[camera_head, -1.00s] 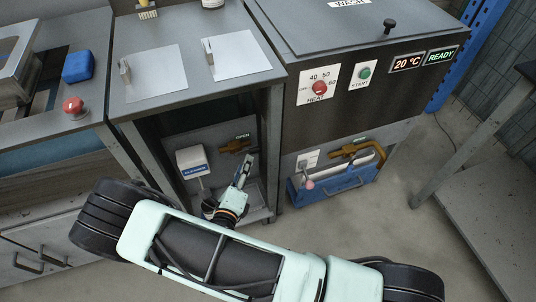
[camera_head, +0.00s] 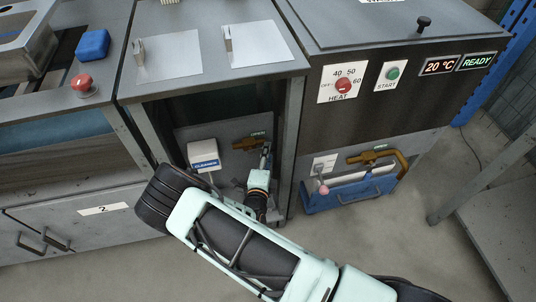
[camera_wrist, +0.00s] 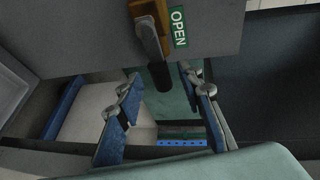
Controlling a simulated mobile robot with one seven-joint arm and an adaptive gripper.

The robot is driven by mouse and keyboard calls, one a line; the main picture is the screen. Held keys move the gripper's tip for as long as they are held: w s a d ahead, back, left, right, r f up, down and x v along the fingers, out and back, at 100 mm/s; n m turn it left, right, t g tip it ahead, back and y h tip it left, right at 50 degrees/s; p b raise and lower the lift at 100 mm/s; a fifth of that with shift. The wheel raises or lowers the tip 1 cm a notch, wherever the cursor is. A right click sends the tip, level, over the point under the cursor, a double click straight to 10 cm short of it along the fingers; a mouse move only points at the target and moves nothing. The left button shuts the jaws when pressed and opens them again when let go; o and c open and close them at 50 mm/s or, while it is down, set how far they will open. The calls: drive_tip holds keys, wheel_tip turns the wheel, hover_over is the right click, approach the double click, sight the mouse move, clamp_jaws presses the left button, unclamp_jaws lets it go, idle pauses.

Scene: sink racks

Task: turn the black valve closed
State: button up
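The valve has a brass body (camera_head: 247,144) on the grey panel inside the open cabinet under the counter. A green OPEN sign (camera_wrist: 179,27) is beside it. In the wrist view a dark lever (camera_wrist: 150,42) hangs down at the top centre, with a black round end (camera_wrist: 161,77) just below it. My gripper (camera_wrist: 159,80) is open, its two blue-padded fingers apart on either side of and below the lever. Nothing shows between the pads as held.
A white CLEANER box (camera_head: 204,154) hangs left of the valve. Cabinet posts (camera_head: 294,130) stand close on the right. A second brass valve (camera_head: 372,156) and a blue tray (camera_head: 350,193) are under the wash machine. The counter above limits height.

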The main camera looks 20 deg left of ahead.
drive_tip(key=shift+w, duration=0.55)
clamp_jaws()
